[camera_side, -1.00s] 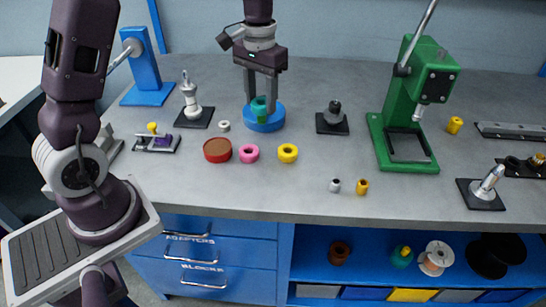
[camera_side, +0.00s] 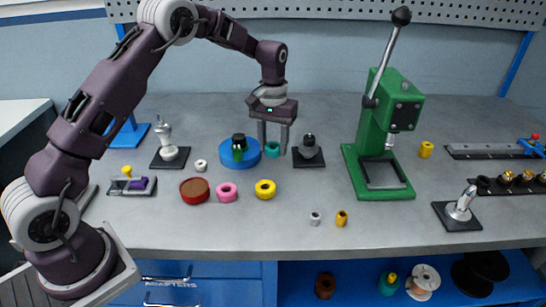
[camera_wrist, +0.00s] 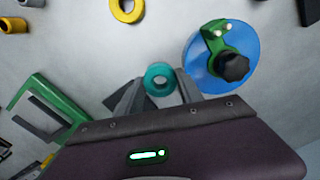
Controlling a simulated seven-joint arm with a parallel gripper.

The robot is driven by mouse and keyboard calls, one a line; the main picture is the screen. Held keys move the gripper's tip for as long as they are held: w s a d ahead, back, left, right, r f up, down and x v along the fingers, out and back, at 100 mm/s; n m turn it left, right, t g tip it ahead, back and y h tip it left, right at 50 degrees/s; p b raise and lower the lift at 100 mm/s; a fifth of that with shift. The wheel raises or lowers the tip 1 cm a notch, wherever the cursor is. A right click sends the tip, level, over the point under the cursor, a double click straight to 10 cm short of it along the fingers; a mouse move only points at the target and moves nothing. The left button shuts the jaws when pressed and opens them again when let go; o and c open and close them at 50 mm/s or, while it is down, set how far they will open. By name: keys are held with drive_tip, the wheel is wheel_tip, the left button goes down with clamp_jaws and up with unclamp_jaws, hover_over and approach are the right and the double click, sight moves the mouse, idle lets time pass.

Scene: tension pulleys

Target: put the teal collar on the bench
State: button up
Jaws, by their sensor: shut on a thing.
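The teal collar (camera_side: 272,149) is a short ring between the two fingers of my gripper (camera_side: 273,146), just right of the blue disc (camera_side: 224,155). My gripper is shut on it. In the wrist view the collar (camera_wrist: 149,80) shows its open hole between the fingertips (camera_wrist: 160,88). It is at or very near the bench top (camera_side: 330,225); I cannot tell whether it touches. The blue disc carries a green clamp (camera_wrist: 212,31) with a black knob (camera_wrist: 234,67), and no collar shows on it.
A black-based stand (camera_side: 308,158) is close on the right of my gripper. The green press (camera_side: 379,135) stands further right. Clear bench lies between the yellow ring and the press.

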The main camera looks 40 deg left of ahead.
sight(273, 165)
drive_tip(key=shift+f, duration=1.85)
drive_tip(key=shift+f, duration=0.1)
drive_tip(key=o, duration=1.1)
drive_tip(key=shift+c, duration=0.2)
